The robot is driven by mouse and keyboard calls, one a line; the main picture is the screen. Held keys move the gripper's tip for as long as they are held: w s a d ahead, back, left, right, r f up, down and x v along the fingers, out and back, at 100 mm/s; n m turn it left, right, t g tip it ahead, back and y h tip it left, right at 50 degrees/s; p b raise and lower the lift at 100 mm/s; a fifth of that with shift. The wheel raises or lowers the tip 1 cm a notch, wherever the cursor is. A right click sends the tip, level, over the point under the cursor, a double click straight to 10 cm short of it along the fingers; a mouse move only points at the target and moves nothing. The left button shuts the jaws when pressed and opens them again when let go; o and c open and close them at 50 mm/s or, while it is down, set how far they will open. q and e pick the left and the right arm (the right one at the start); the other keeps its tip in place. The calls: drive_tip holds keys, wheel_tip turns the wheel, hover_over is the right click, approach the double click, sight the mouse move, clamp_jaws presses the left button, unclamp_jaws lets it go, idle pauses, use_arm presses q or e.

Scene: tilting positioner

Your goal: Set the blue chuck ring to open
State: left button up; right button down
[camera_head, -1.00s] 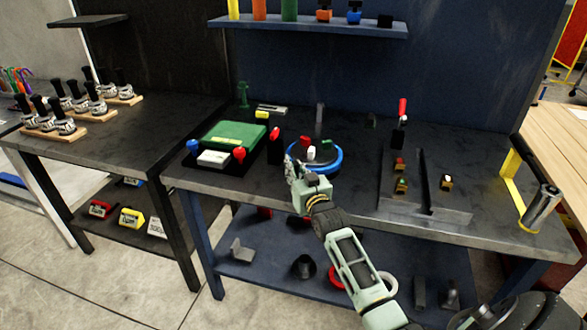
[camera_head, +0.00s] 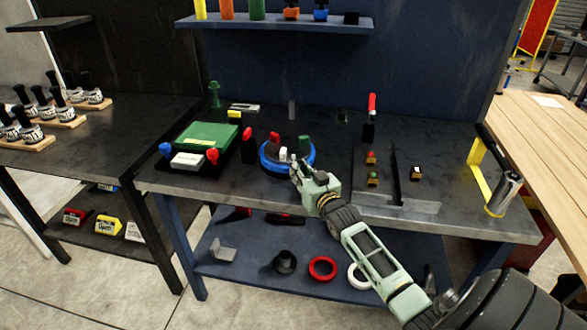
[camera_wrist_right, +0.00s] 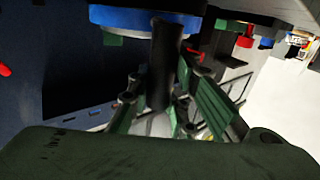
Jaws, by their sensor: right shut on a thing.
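The blue chuck ring (camera_head: 266,166) lies around a dark round chuck on the blue bench. A red block (camera_head: 274,138), a white block (camera_head: 283,154) and a green block (camera_head: 304,142) stand on the chuck. In the right wrist view, the ring (camera_wrist_right: 150,19) is at the top, with a dark round handle (camera_wrist_right: 166,60) next to it. My right gripper (camera_head: 297,172) is at the ring's front right edge. Its fingers (camera_wrist_right: 160,98) are shut on the handle, which hides part of them. My left gripper is not in view.
A green-topped box (camera_head: 208,137) with red and blue knobs stands left of the chuck. A fixture with an upright black plate (camera_head: 396,175) and a red-handled clamp (camera_head: 371,104) stand to the right. A shelf (camera_head: 300,24) hangs behind. Bare bench lies in front of the chuck.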

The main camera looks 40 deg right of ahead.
drive_tip(key=shift+s+d+f, duration=0.15)
drive_tip(key=shift+s+f, duration=0.05)
drive_tip(key=shift+f, duration=0.25)
drive_tip(key=c, duration=2)
unclamp_jaws()
drive_tip(key=o, duration=0.4)
drive_tip(key=shift+s+d+r, duration=0.1)
drive_tip(key=shift+s+r, duration=0.2)
drive_tip(key=shift+r, duration=0.1)
drive_tip(key=shift+o, duration=0.2)
drive_tip(key=shift+w, duration=0.15)
drive_tip(key=v, duration=1.2)
